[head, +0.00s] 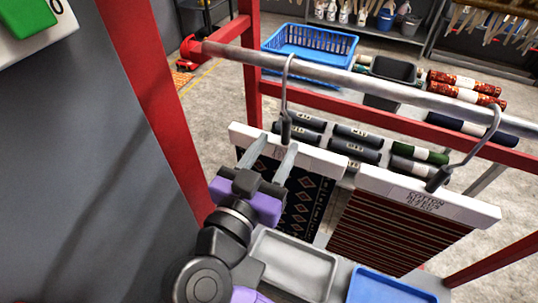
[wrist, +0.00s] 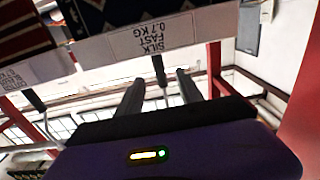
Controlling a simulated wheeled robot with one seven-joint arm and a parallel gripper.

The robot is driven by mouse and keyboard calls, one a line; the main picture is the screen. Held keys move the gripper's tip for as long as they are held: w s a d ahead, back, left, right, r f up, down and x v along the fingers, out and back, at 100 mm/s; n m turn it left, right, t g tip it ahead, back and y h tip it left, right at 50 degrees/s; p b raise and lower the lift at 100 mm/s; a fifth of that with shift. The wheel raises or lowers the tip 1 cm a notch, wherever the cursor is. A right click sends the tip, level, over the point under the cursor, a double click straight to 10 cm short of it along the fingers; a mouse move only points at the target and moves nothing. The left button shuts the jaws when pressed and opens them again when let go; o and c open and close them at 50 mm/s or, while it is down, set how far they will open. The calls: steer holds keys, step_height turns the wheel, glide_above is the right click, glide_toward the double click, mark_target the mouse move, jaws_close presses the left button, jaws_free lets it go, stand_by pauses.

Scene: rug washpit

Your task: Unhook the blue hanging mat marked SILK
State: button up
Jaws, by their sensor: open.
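The blue hanging mat (head: 304,200) is dark navy with diamond patterns and hangs from a white header bar (head: 325,159) by a metal hook over the rail. In the wrist view its label (wrist: 152,42) reads SILK FAST 0.7 KG, upside down. My gripper (head: 273,148) is open and empty in front of this bar, partly hiding its left part. In the wrist view a dark hook stem (wrist: 159,70) shows between the two fingers (wrist: 158,84); I cannot tell whether they reach around it.
A red striped mat (head: 390,230) labelled COTTON hangs close on the right. The metal rail (head: 390,92) runs above, on a red frame (head: 250,60). A grey tray (head: 297,262) and a blue tray (head: 390,288) lie below. A grey panel stands left.

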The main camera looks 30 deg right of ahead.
mark_target(285, 116)
steer(key=shift+b+x, duration=0.6)
steer(key=shift+x, duration=2.25)
jaws_close()
steer(key=shift+r, duration=0.15)
steer(key=shift+r+p, duration=1.25)
steer(key=shift+r, duration=0.85)
steer(key=shift+a, duration=0.1)
